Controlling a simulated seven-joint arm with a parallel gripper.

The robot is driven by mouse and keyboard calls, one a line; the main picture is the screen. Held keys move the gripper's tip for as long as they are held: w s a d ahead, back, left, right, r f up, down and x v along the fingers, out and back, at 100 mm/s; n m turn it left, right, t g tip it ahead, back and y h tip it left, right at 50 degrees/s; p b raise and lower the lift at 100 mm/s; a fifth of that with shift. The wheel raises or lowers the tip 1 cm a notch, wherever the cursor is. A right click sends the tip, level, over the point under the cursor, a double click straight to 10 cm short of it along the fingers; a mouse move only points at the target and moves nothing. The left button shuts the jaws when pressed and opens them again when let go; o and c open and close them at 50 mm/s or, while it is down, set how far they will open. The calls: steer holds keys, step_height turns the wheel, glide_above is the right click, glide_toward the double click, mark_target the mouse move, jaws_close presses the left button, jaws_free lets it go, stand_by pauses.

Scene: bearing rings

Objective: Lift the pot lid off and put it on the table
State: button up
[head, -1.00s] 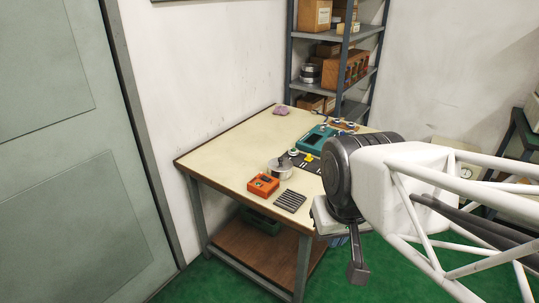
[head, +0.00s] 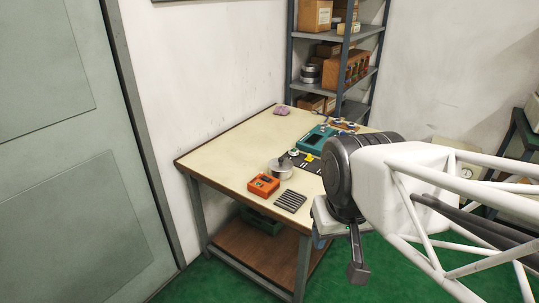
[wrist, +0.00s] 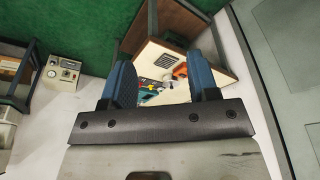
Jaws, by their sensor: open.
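A small grey metal pot (head: 280,169) with its lid on stands on the pale tabletop (head: 228,145), just behind an orange box (head: 263,185). In the wrist view the pot is too small to make out clearly between the fingers. My gripper (wrist: 163,80) is open and empty, with its two blue fingers spread wide. It is well away from the pot, off the table's right front side. In the head view my wrist hides the fingertips and the right front corner of the table.
A dark ribbed mat (head: 290,201) lies right of the orange box. A teal box (head: 318,138) and a dark board (head: 304,160) lie behind the pot. A pink cloth (head: 281,110) lies at the back. The table's left side is bare. A shelf rack (head: 333,70) stands behind.

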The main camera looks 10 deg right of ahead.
steer(key=w+r+m, duration=0.2)
steer(key=w, duration=0.6)
steer(key=w+r+m, duration=0.2)
steer(key=w, duration=0.6)
steer(key=m+g+y, duration=0.2)
steer(key=m+g, duration=0.1)
steer(key=m, duration=1.1)
glide_above(281, 158)
steer(key=d, duration=0.1)
step_height(281, 158, down, 24)
steer(key=shift+s+d+r, duration=0.1)
steer(key=shift+s, duration=0.05)
steer(key=shift+a+f, duration=0.2)
steer(key=shift+f, duration=1.05)
steer(key=shift+f, duration=0.1)
